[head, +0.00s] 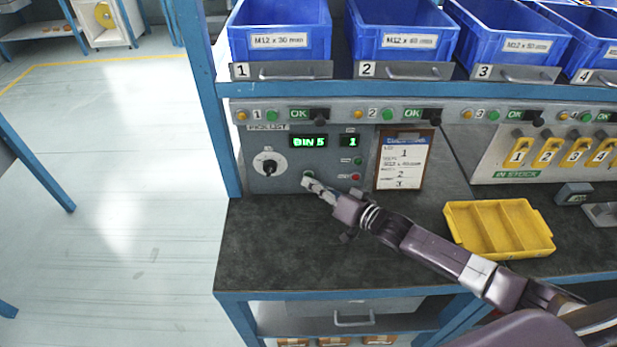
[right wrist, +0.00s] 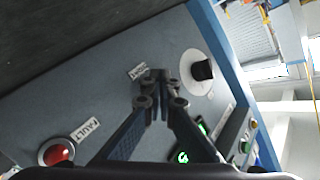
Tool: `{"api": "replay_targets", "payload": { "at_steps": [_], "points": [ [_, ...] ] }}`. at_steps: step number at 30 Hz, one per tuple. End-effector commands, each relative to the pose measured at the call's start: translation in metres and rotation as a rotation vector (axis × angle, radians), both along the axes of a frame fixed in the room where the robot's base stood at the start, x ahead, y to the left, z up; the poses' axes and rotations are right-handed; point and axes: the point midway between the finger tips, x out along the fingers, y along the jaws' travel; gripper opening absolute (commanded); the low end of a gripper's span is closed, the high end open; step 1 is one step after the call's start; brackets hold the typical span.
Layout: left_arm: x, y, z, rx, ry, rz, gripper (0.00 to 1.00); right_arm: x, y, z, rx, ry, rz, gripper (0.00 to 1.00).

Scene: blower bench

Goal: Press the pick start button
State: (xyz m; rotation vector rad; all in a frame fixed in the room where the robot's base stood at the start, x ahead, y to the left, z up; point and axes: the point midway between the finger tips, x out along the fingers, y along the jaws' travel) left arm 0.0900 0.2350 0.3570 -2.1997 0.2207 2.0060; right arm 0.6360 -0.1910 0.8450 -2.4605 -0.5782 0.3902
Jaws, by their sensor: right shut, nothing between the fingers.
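The grey pick-list panel (head: 285,183) stands at the back left of the bench. A small green button (head: 308,173) shows at its lower middle, just above my right gripper's tip. My right gripper (head: 314,184) is shut and empty, reaching in from the right with its tips at the panel. In the right wrist view, the shut fingertips (right wrist: 158,78) are close to the panel face beside a small label (right wrist: 137,72), hard to read. They hide what lies behind them, so I cannot tell whether they touch the button. My left gripper is out of view.
A black knob (head: 268,165) is left of the fingertips; a red fault button (right wrist: 57,152) is on the other side. The display (head: 309,141) reads BIN 5. A clipboard (head: 404,160) and a yellow tray (head: 498,228) are to the right. Blue bins (head: 279,40) stand above.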

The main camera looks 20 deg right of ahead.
Motion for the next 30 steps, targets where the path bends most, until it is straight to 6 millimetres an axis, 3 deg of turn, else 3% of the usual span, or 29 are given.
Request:
{"api": "replay_targets", "payload": {
  "at_steps": [30],
  "points": [
    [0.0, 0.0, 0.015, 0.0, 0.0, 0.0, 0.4, -0.018, 0.005, 0.002, 0.001, 0.0, 0.0, 0.0]
  ]
}}
